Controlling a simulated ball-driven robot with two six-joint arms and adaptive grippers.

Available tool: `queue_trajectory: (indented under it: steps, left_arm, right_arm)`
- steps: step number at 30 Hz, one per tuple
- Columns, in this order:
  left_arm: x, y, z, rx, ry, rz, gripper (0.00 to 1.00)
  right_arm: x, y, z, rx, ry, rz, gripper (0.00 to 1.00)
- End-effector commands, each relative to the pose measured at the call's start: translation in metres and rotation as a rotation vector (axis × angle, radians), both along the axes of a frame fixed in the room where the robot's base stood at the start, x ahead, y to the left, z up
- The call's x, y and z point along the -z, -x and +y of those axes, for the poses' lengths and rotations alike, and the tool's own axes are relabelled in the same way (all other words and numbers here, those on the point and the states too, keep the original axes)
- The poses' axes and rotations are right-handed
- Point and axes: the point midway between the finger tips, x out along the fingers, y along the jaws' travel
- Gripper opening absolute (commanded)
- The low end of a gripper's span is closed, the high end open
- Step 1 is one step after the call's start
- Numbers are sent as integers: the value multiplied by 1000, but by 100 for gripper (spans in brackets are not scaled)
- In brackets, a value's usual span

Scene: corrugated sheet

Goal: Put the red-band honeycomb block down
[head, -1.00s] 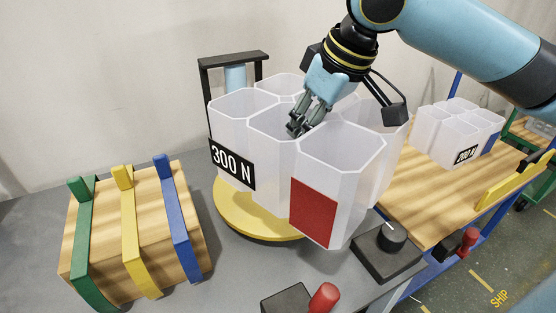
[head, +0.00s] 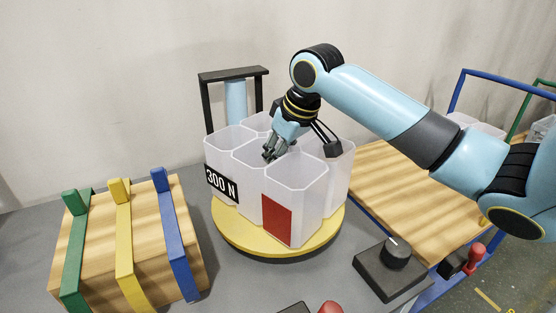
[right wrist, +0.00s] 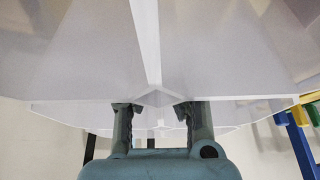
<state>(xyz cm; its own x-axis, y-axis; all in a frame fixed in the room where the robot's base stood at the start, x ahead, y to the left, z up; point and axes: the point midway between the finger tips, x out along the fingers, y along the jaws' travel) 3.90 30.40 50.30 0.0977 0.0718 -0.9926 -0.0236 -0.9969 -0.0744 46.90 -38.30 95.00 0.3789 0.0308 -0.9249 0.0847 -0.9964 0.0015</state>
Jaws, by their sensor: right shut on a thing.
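The red-band honeycomb block (head: 312,205) is a cluster of translucent white hexagonal cells with a red patch and a "300 N" label. It stands upright over the yellow round plate (head: 334,230). Its underside looks at or very near the plate; I cannot tell whether it touches. My right gripper (head: 270,153) reaches down among the cells, shut on a cell wall. In the right wrist view its fingers (right wrist: 160,110) are on either side of a wall junction of the block (right wrist: 145,45). My left gripper is not in view.
A black frame with a light-blue cylinder (head: 236,100) stands behind the plate. A strapped wooden block (head: 100,258) is at the left. A black knob box (head: 390,268) is front right. A wooden-topped cart (head: 400,200) adjoins at right; another white block (head: 475,123) is mostly hidden behind my arm.

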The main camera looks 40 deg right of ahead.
Motion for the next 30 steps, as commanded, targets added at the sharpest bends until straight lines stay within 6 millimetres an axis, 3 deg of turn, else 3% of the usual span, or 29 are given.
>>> queue_trajectory:
  steps: [12,13,18,26,30]
  left_arm:
    - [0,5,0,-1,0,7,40]
    - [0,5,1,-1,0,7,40]
    - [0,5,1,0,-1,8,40]
    - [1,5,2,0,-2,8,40]
    - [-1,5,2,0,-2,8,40]
  right_arm:
    - [10,-1,0,-1,1,-4,0]
    - [10,0,0,0,1,-2,11]
    - [10,0,0,0,1,-2,30]
    - [9,0,0,0,2,-3,30]
    - [-4,4,-1,-1,3,-4,30]
